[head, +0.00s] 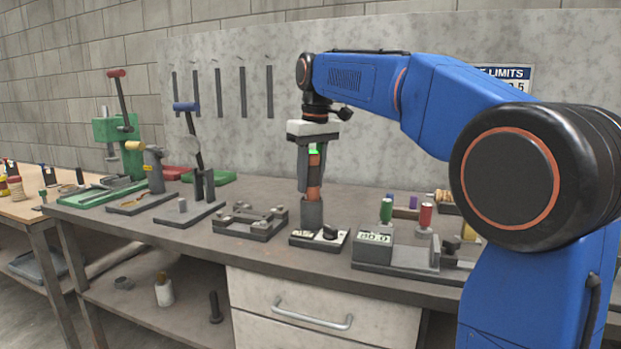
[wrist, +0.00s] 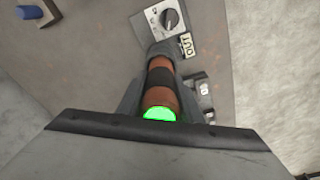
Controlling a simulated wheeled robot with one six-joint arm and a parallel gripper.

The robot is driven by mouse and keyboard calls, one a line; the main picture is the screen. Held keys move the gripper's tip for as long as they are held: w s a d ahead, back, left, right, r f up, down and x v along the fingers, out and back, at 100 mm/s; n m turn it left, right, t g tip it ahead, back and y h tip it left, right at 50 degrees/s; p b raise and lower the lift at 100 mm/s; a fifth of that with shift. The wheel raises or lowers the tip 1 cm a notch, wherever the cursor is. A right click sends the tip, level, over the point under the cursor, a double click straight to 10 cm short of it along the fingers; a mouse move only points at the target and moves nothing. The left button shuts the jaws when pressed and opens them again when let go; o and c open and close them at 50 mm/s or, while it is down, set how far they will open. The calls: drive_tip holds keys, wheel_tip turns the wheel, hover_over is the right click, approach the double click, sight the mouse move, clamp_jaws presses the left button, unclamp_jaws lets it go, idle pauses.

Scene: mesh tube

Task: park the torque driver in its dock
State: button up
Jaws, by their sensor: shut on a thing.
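The torque driver (head: 314,188) is an upright orange and dark tool with a lit green top. My gripper (head: 310,172) is shut on it, with a finger on each side. In the wrist view the driver (wrist: 161,77) shows between the fingers of my gripper (wrist: 159,92). The driver's lower end meets the grey upright cup of the dock (head: 311,214); I cannot tell how deep it sits. The dock's base carries a dial and a label reading OUT, which also show in the wrist view (wrist: 166,24).
A grey fixture (head: 250,219) stands left of the dock and a unit with a digital display (head: 374,238) stands right. Green and red handled tools (head: 386,211) are behind the display. Lever presses (head: 120,130) stand at the far left. My arm covers the right side.

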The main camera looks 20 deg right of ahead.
drive_tip(key=shift+f, duration=0.15)
drive_tip(key=o, duration=1.3)
drive_tip(key=shift+c, duration=0.2)
drive_tip(key=shift+f, duration=0.1)
